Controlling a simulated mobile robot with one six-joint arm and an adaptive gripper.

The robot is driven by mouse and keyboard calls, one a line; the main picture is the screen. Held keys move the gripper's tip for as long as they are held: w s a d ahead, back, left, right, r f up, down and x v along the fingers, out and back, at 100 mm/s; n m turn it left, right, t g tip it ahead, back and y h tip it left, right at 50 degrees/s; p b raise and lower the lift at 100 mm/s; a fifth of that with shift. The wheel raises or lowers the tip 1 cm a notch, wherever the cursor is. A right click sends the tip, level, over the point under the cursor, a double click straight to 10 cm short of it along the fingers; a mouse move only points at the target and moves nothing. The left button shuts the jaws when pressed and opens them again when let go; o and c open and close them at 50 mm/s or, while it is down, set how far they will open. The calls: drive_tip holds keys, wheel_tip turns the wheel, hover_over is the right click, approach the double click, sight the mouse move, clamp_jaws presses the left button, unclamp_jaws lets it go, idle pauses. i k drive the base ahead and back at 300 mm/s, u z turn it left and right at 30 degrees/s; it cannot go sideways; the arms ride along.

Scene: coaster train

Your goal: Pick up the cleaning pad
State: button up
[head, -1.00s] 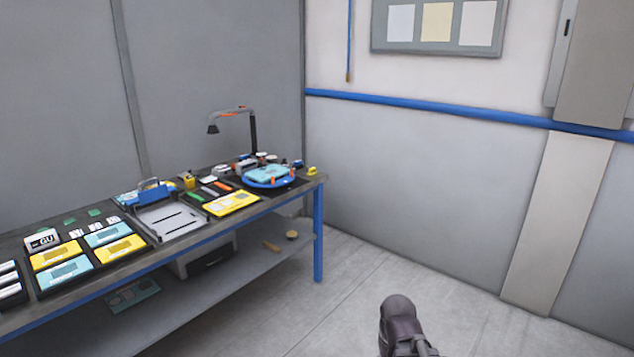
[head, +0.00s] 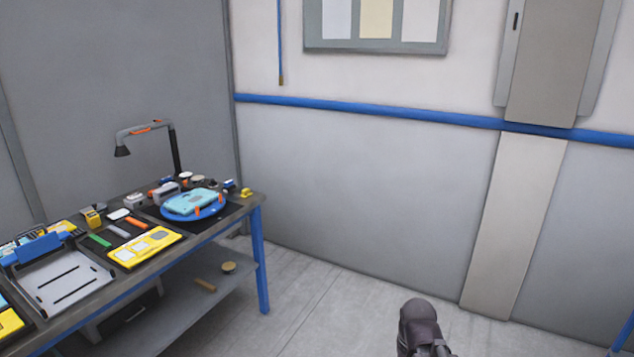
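I cannot tell for sure which item is the cleaning pad. A small pale rounded pad (head: 119,214) lies on the workbench (head: 150,262) near its back edge. A small yellow block (head: 246,192) sits at the bench's right end, and a round tan-topped item (head: 228,267) lies on the lower shelf. A dark rounded part of my arm shows at the bottom, over the floor and well right of the bench. My gripper's fingers are not in view.
The bench holds a blue turntable (head: 178,216) with a light-blue piece, a yellow panel (head: 140,251), a grey tray (head: 62,283), coloured bars and a lamp (head: 150,128). A blue leg (head: 260,262) stands at its right end. The floor (head: 335,315) to the right is clear.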

sight(246, 192)
drive_tip(key=z, duration=0.25)
drive_tip(key=i, duration=2.35)
drive_tip(key=u, duration=0.9)
drive_tip(key=i, duration=0.6)
drive_tip(key=u, duration=0.7)
drive_tip(key=i, duration=0.55)
drive_tip(key=u, duration=0.2)
